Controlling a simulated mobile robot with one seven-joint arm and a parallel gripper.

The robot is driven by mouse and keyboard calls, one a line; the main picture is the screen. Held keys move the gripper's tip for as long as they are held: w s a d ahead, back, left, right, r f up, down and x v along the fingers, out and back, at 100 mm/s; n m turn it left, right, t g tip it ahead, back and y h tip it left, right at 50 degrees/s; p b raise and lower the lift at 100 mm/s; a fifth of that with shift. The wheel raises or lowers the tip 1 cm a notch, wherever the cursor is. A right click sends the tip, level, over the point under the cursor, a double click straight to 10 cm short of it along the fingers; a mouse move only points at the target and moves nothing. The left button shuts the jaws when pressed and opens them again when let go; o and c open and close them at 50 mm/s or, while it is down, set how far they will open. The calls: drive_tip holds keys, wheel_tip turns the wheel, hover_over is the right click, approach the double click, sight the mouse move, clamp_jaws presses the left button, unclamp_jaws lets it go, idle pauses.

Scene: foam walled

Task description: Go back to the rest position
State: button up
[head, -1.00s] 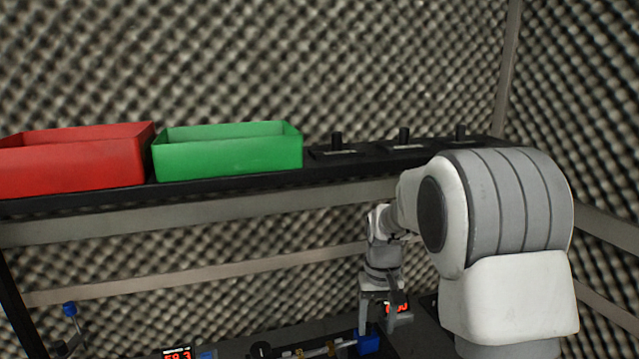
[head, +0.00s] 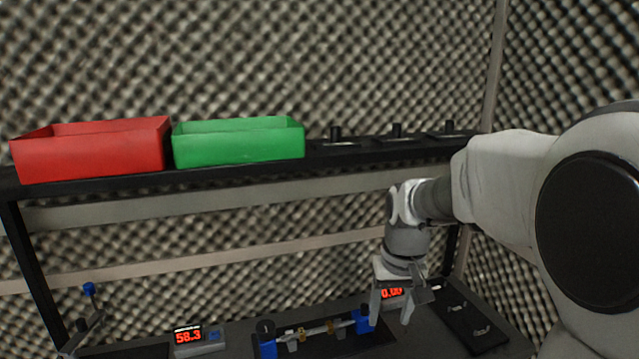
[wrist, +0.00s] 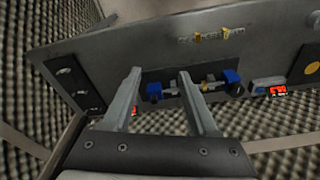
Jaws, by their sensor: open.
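My gripper (head: 392,308) is open and points down over the workbench (head: 490,350), at the right end of a fixture with blue ends (head: 325,336). Nothing shows between its fingers. In the wrist view my gripper's two fingers (wrist: 158,100) stand apart, with the fixture's blue blocks (wrist: 232,82) beyond them. I cannot tell how far the fingertips are from the bench. My arm reaches in from the right side of the head view.
A red bin (head: 92,158) and a green bin (head: 240,145) stand on the upper shelf (head: 330,160), with several black knobs right of them. A red-digit display (head: 187,337) sits left of the fixture. A dark plate (head: 470,318) lies right. Foam walls enclose the bench.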

drive_tip(key=s+r+t, duration=0.2)
drive_tip(key=s+r, duration=0.1)
drive_tip(key=s, duration=0.7)
drive_tip(key=s+d+r+t, duration=0.1)
drive_tip(key=s+r+t, duration=0.1)
drive_tip(key=s, duration=0.8)
drive_tip(key=shift+d+r, duration=0.2)
drive_tip(key=shift+r, duration=0.7)
